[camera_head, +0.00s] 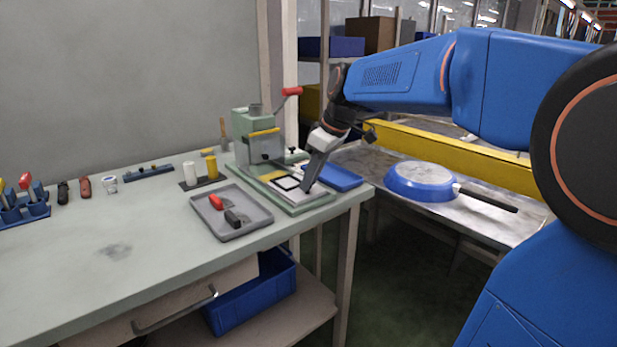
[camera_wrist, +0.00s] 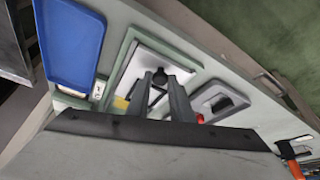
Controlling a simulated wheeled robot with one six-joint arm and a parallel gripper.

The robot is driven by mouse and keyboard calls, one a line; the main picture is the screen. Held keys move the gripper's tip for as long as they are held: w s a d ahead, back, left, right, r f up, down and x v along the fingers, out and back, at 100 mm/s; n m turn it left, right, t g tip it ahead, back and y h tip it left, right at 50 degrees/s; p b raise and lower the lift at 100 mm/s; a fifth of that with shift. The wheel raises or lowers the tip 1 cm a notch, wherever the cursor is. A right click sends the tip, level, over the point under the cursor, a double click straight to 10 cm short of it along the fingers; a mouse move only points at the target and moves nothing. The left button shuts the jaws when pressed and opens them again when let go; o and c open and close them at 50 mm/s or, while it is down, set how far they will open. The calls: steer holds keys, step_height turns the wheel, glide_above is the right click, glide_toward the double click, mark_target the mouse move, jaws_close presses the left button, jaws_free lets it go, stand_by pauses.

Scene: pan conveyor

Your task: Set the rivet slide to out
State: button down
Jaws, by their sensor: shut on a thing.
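The green press (camera_head: 242,128) stands near the right end of the bench, with a red-tipped lever on top. The rivet slide, a pale plate with a black frame (camera_head: 287,183), lies on the green base in front of the press. In the wrist view the pale plate (camera_wrist: 135,68) shows with a dark knob (camera_wrist: 160,75) on it. My gripper (camera_head: 307,186) reaches down over the right part of the slide. In the wrist view my gripper's fingers (camera_wrist: 160,82) are on either side of the knob and shut on it. The fingers hide part of the plate.
A grey tray (camera_head: 258,220) with red and black pieces lies in front of the press. A blue tray (camera_head: 340,179) lies just right of it. A blue pan (camera_head: 421,180) rests on the metal conveyor (camera_head: 500,222) at the right. White and yellow cylinders (camera_head: 210,165) stand left of the press.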

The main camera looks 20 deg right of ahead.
steer(key=shift+s, duration=0.15)
steer(key=c, duration=1.9)
jaws_free()
steer(key=shift+d, duration=0.1)
steer(key=shift+o, duration=0.2)
steer(key=shift+r, duration=0.1)
steer(key=v, duration=1.7)
steer(key=shift+r, duration=0.15)
steer(key=s+a+f+m+h, duration=0.1)
steer(key=s+f+m, duration=0.3)
steer(key=s+f, duration=0.7)
steer(key=s+a+f+m+t+h, duration=0.1)
steer(key=s+f+m, duration=0.3)
steer(key=s+f, duration=0.8)
step_height(320, 180, down, 7)
steer(key=shift+a+h, duration=0.3)
steer(key=shift+h, duration=0.2)
